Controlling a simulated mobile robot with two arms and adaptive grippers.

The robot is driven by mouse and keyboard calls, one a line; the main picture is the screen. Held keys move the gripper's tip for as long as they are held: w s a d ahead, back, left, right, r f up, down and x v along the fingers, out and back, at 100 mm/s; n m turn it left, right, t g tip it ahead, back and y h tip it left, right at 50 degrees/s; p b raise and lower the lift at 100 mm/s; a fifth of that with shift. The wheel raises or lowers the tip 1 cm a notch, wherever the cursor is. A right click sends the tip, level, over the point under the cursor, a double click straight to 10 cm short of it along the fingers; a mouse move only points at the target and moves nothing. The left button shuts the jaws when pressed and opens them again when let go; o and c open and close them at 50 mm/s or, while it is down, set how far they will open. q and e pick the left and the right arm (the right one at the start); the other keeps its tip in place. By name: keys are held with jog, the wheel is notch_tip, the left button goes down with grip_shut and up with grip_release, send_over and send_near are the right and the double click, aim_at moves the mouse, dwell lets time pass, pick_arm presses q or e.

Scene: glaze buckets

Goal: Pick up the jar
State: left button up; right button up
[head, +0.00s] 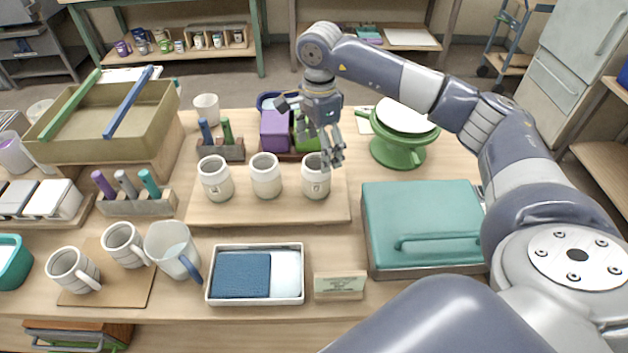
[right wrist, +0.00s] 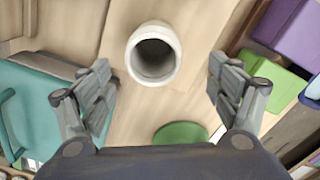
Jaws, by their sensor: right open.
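Three off-white jars stand upright in a row on a wooden board (head: 235,212): a left jar (head: 215,180), a middle jar (head: 265,177) and a right jar (head: 315,183). My right gripper (head: 333,156) is open and empty, pointing down just above the right jar, and its fingers hide part of that jar's rim. In the right wrist view one jar (right wrist: 143,72) shows mouth up, ahead of and between the open fingers (right wrist: 158,80), with room on both sides. It seems to be empty inside. My left gripper is not in view.
A teal case (head: 425,225) lies to the right and a green stand (head: 397,152) behind it. Purple (head: 275,132) and green boxes stand behind the jars. A tray with a blue cloth (head: 240,273) and a small sign (head: 339,286) are in front.

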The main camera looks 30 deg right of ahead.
aim_at(319, 167)
notch_tip(319, 167, down, 5)
jog(key=shift+s+f+p, duration=0.1)
jog(key=shift+f+p, duration=0.05)
jog(key=shift+p, duration=0.4)
jog(key=f, duration=0.1)
jog(key=f+p, duration=0.1)
jog(key=a+f+p, duration=0.1)
jog(key=f, duration=0.1)
jog(key=shift+s+f, duration=0.1)
jog(key=shift+s, duration=0.15)
jog(key=shift+f, duration=0.55)
jog(key=c, duration=1.3)
jog(key=shift+r, duration=0.1)
jog(key=shift+c, duration=0.5)
jog(key=shift+r, duration=0.1)
